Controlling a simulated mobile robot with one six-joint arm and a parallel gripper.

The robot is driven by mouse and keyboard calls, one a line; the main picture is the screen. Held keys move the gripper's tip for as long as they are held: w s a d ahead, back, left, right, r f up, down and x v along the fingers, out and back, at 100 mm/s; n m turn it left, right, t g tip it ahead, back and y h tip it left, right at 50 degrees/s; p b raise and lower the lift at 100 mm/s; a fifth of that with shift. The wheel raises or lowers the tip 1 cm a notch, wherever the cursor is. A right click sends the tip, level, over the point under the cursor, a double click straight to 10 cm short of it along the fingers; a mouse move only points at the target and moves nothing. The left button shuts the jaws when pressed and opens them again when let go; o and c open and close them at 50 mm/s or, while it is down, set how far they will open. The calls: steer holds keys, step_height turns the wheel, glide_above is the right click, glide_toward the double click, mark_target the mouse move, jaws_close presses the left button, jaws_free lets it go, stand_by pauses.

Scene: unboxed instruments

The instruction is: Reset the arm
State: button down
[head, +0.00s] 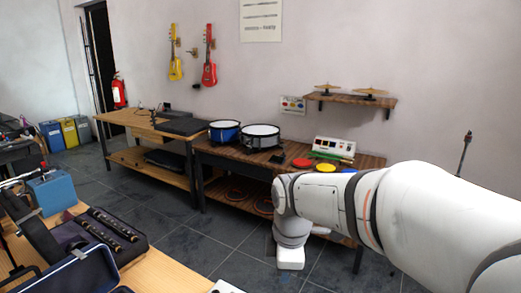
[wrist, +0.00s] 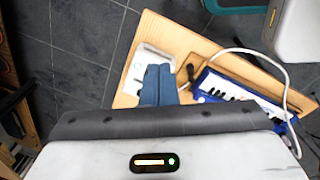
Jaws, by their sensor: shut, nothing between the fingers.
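My gripper (wrist: 158,86) shows in the wrist view as two blue-grey fingers pressed together, shut and empty. It is over the corner of a light wooden table (wrist: 180,36), with a white device (wrist: 147,62) behind the fingers. How high the fingers are above it I cannot tell. In the head view my white arm reaches in from the right and bends down at mid-picture; the fingers cannot be made out there.
In the wrist view a blue keyboard (wrist: 232,90) and a white cable (wrist: 274,62) lie right of the fingers. In the head view a bench with drums (head: 260,137) stands behind my arm. An open instrument case (head: 140,247) is at lower left. Grey floor (head: 185,240) between is clear.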

steer(key=s+d+f+m+t+p, duration=0.1)
steer(key=s+d+m, duration=0.9)
steer(key=m, duration=0.7)
steer(key=shift+s+m, duration=0.3)
steer(key=shift+s, duration=0.5)
